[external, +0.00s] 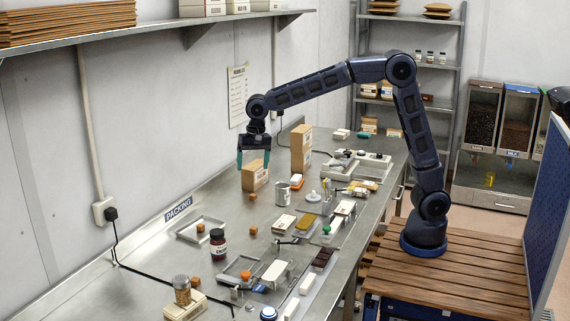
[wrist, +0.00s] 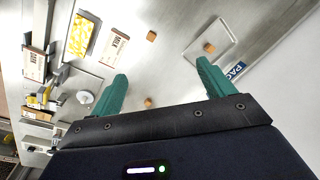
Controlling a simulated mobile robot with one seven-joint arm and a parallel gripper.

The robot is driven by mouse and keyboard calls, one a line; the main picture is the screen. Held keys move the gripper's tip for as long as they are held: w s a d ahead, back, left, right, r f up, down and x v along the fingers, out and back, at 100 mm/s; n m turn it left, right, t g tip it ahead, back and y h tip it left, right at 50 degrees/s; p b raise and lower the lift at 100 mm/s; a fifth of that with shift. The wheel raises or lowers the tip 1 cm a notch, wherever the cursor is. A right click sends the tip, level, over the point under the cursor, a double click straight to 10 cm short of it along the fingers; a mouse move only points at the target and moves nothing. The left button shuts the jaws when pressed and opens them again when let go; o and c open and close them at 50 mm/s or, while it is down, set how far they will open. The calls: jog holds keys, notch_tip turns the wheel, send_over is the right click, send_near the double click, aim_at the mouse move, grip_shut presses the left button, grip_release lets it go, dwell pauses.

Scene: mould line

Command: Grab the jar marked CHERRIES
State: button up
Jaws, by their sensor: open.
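A dark red jar (external: 218,243) with a dark lid and a pale label stands upright on the steel bench, in the front half of the external view. Its label is too small to read for certain. It does not show in the wrist view. My gripper (external: 254,160) is open and empty, with its green fingers pointing down above the bench, well behind and above the jar. In the wrist view my gripper (wrist: 160,72) has its fingers spread, with nothing between them.
A shallow tray (external: 181,237) holding a brown cube lies behind the jar. Another tray (external: 225,277) is just in front. A cardboard box (external: 254,178) stands near my gripper, and a can (external: 283,192) to its right. Loose cubes and a black cable lie around.

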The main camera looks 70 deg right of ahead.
jog(key=w+a+f+m, duration=0.1)
jog(key=w+a+f, duration=0.3)
jog(key=a+f, duration=0.3)
jog(key=m+g, duration=0.1)
jog(key=m, duration=0.1)
send_over(217, 231)
jog(key=shift+h, duration=0.3)
notch_tip(217, 231, down, 6)
jog(key=shift+w+a+f, duration=0.1)
jog(key=shift+f, duration=5.45)
jog(key=shift+r, duration=0.1)
jog(key=c, duration=1.2)
